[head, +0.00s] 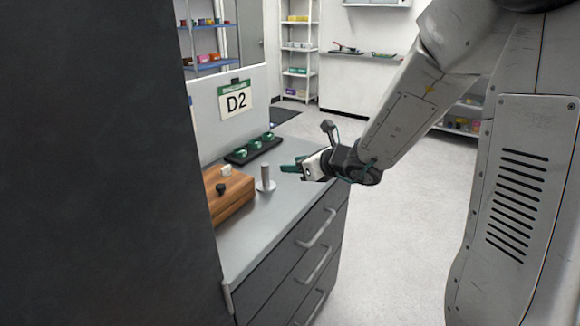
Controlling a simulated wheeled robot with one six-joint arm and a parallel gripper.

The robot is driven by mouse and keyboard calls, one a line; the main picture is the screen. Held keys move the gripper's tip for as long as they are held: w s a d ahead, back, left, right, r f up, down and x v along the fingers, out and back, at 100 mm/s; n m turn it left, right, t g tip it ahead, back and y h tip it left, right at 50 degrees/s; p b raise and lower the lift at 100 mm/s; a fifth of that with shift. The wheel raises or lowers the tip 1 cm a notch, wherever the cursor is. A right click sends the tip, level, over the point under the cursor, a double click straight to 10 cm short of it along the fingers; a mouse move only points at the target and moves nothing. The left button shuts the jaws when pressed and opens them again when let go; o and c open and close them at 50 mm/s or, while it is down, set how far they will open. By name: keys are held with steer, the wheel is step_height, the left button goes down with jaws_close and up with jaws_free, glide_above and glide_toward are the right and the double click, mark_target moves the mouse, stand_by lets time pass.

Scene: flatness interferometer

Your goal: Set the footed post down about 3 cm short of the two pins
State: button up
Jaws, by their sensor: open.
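The footed post (265,175), a grey upright cylinder on a round pale foot, stands on the grey counter (262,222) in the head view. It stands just right of the wooden case. My gripper (288,168), with green fingers, is open and empty. It is to the right of the post in the picture, pointing left over the counter, and appears apart from it. I cannot make out two pins.
A wooden case (236,199) with a black knob (221,189) and a pale block (226,171) lies left of the post. A black tray (237,158) with green round pieces lies behind. A D2 sign (236,102) hangs on the panel. The front counter is clear.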

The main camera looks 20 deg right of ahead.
steer(key=shift+s+r, duration=0.15)
steer(key=shift+s, duration=0.1)
